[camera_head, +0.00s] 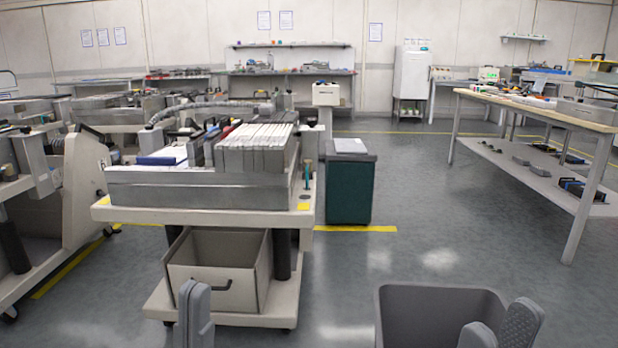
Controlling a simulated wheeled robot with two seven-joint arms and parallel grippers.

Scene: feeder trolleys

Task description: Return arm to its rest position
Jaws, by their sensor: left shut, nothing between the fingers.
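My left gripper (194,316) shows at the bottom edge, left of centre. Its grey fingers are together with nothing between them, in front of the trolley's lower shelf in the picture. My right gripper (499,329) shows at the bottom edge, right of centre. Its two grey fingers stand apart, and no object shows between them. It overlaps the right side of a dark grey open bin (440,296) in the picture. Both arms behind the fingers are cut off by the frame.
A feeder trolley (130,213) stands ahead, with a pale box (217,266) on its lower shelf. More trolleys stand at left. A dark green cabinet (349,190) is behind. A long table (538,107) is at right. Grey floor (450,220) between is clear.

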